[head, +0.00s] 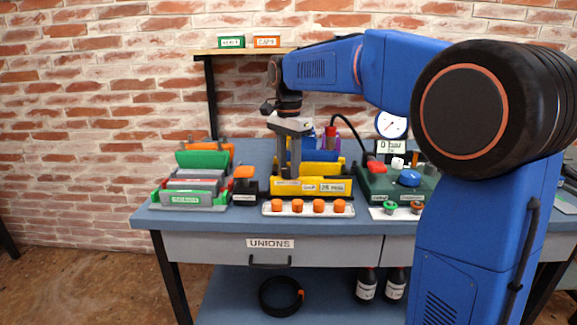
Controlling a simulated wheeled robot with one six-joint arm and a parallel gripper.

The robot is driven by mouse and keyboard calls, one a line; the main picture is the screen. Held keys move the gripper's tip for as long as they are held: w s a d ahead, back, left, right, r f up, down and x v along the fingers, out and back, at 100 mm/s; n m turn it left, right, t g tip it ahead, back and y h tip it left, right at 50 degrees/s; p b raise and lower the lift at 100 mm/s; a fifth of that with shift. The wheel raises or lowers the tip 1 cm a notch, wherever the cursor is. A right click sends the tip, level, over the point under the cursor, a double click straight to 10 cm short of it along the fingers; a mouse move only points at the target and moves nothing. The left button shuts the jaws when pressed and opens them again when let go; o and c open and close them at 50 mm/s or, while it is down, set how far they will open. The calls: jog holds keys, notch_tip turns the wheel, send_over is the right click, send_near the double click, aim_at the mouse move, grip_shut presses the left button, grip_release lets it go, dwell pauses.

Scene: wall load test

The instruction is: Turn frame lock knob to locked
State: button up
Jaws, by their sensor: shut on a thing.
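The yellow test frame (312,188) stands on the bench near the middle in the head view, with white labels on its front. My gripper (287,172) points straight down at the left part of this frame. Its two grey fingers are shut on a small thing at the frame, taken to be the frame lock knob. The knob is hidden by the fingers, so I cannot tell its turn or any lock mark.
A white strip with several orange caps (319,206) lies in front. A green-and-grey rack (190,190) and an orange-topped block (244,172) stand left. A green pump unit (385,182) with a hose and gauge (390,124) stands right. A shelf (230,51) is behind.

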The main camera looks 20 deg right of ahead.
aim_at(289, 169)
jog(key=o, duration=1)
jog(key=shift+o, duration=0.2)
notch_tip(289, 169, up, 17)
jog(key=shift+r, duration=0.2)
jog(key=s+d+f+n+t, duration=0.2)
jog(key=s+f+n, duration=0.4)
jog(key=s+f, duration=1)
jog(key=s+d+f+n+t, duration=0.2)
jog(key=s+d+f+n, duration=0.3)
jog(key=s+f, duration=1.1)
jog(key=shift+s+f+n+t, duration=0.2)
jog(key=shift+s+n+t, duration=0.2)
jog(key=shift+s+n, duration=0.45)
